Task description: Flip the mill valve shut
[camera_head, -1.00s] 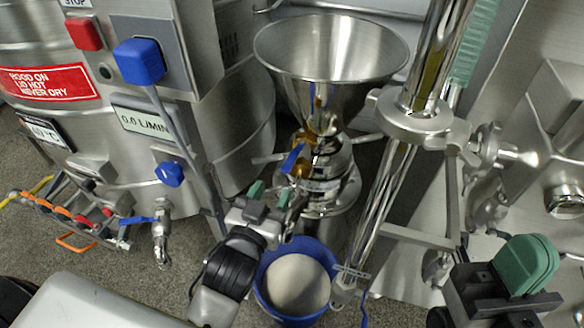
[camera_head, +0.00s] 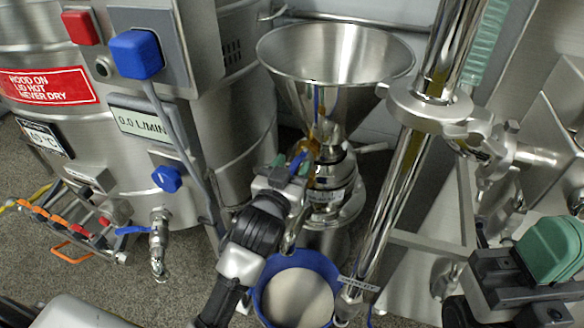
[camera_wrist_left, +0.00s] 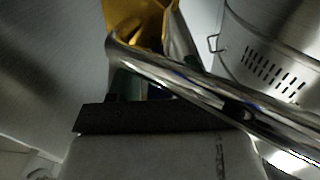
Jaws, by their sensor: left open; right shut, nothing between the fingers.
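The colloid mill has a steel hopper (camera_head: 335,60) above a brass valve (camera_head: 315,170) with a blue lever (camera_head: 299,160). My left gripper (camera_head: 290,167) is open at the lever, its green-padded fingertips close around it. I cannot tell whether they touch the lever. In the left wrist view, yellow brass (camera_wrist_left: 140,18) shows beyond a shiny steel pipe (camera_wrist_left: 200,82) that crosses in front of the fingers and hides most of them. My right gripper (camera_head: 550,255) is shut and empty at the lower right, away from the mill.
A blue bucket (camera_head: 262,300) with pale contents stands below the mill. A steel tank (camera_head: 50,145) with a control box (camera_head: 165,35) and a tap (camera_head: 158,240) is on the left. A thick steel column (camera_head: 400,190) stands right of the mill.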

